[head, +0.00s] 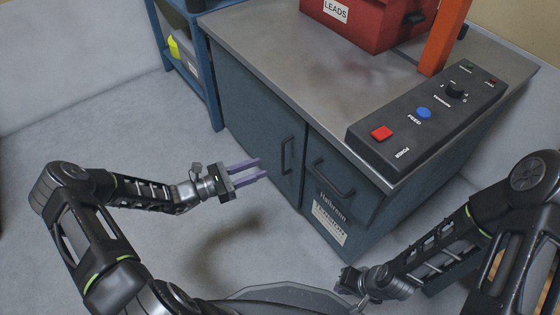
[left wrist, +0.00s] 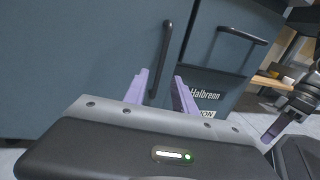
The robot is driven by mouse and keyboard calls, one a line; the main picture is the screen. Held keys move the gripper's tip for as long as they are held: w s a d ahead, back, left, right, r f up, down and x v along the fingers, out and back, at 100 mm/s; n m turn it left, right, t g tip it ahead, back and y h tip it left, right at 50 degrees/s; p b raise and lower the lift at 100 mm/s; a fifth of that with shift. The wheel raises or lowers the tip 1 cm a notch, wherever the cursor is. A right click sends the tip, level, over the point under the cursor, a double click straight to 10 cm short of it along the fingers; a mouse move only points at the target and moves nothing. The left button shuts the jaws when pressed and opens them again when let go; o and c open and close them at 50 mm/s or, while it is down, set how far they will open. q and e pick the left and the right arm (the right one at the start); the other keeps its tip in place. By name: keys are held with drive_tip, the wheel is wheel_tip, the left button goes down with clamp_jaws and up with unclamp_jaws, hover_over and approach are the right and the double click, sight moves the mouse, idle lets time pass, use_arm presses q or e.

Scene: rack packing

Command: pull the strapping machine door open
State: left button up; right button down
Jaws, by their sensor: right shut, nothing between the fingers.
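The strapping machine (head: 330,110) is a dark blue-grey cabinet with a metal top. Its left door (head: 245,110) looks shut and carries a black vertical bar handle (head: 287,155). My left gripper (head: 262,168) is open and empty, its purple fingers pointing at the door, short of the handle in the head view. In the left wrist view the handle (left wrist: 163,55) shows ahead, its lower end between the two fingertips in the picture. My right gripper is low at the front; a purple finger of it (left wrist: 273,130) shows in the left wrist view, and it is shut and empty.
On top stand a control panel (head: 425,115), a red LEADS box (head: 365,22) and an orange post (head: 445,38). A blue shelf (head: 188,60) stands left; the floor before the door is clear.

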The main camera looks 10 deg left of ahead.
use_arm(q)
drive_tip(key=b+x, duration=0.2)
drive_tip(key=x, duration=0.5)
drive_tip(key=shift+d, duration=0.2)
drive_tip(key=shift+w, duration=0.1)
drive_tip(key=shift+c, duration=0.5)
clamp_jaws()
idle(0.6)
